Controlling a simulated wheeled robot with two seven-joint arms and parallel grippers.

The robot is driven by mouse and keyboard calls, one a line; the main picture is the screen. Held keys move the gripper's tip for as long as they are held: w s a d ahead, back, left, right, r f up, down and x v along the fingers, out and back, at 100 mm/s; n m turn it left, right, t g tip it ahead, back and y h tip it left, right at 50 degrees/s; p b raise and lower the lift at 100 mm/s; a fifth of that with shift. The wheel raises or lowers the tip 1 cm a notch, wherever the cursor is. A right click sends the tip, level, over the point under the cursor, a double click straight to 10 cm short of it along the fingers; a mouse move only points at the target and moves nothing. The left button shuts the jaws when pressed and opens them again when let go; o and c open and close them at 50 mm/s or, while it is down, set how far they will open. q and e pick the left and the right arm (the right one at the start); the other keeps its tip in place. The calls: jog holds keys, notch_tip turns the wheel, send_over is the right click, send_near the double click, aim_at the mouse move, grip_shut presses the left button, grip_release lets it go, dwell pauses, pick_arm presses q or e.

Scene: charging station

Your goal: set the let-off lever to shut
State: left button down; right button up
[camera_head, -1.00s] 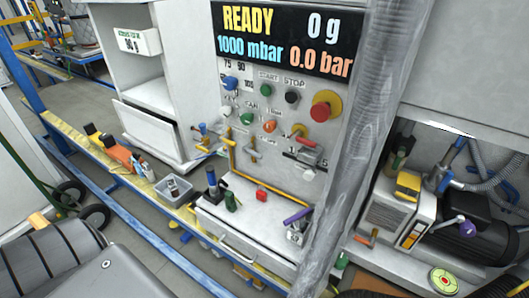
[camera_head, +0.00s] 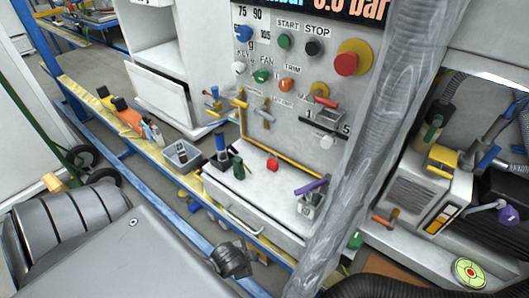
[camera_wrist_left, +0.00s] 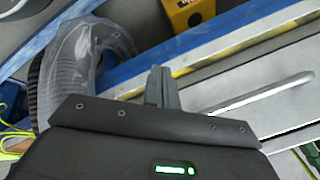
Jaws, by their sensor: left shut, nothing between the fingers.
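Small levers sit on the white panel below the FAN and TRIM knobs. My left gripper (camera_wrist_left: 161,85) is shut and empty in the left wrist view, over the rail and drawer area, with no lever in that view. My right gripper is not in view.
A translucent ribbed hose (camera_head: 362,150) runs down in front of the panel's right side. A drawer cabinet (camera_head: 250,195) with small tools on top juts out below the panel. A blue rail (camera_head: 150,190) and a grey bin (camera_head: 183,155) lie to the left.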

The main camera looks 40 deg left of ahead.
pick_arm(q)
notch_tip(320, 180, up, 8)
jog(key=w+m+t+b, duration=0.1)
jog(key=w+m+b, duration=0.1)
jog(key=w+a+r+m+t, duration=0.2)
jog(key=w+a+r+m, duration=0.1)
jog(key=w+r+m, duration=0.1)
jog(key=w+a+r+m+t, duration=0.2)
jog(key=w+a+r+m, duration=0.1)
jog(key=m, duration=0.4)
jog(key=w+a+r+m+t, duration=0.2)
jog(key=w+a+r+m, duration=0.1)
jog(key=w+r+m, duration=0.2)
jog(key=shift+w+a+m+t, duration=0.2)
jog(key=shift+a+m+t, duration=0.1)
jog(key=shift+m, duration=0.2)
jog(key=w+a+r+m+t, duration=0.45)
jog(key=a+r+m, duration=0.25)
jog(key=r+m, duration=0.3)
jog(key=w+r+p, duration=0.1)
jog(key=w+p, duration=0.2)
jog(key=w, duration=0.6)
jog(key=shift+w+d+r+m+g, duration=0.35)
jog(key=shift+d+r+m+g, duration=0.05)
jog(key=shift+g, duration=0.05)
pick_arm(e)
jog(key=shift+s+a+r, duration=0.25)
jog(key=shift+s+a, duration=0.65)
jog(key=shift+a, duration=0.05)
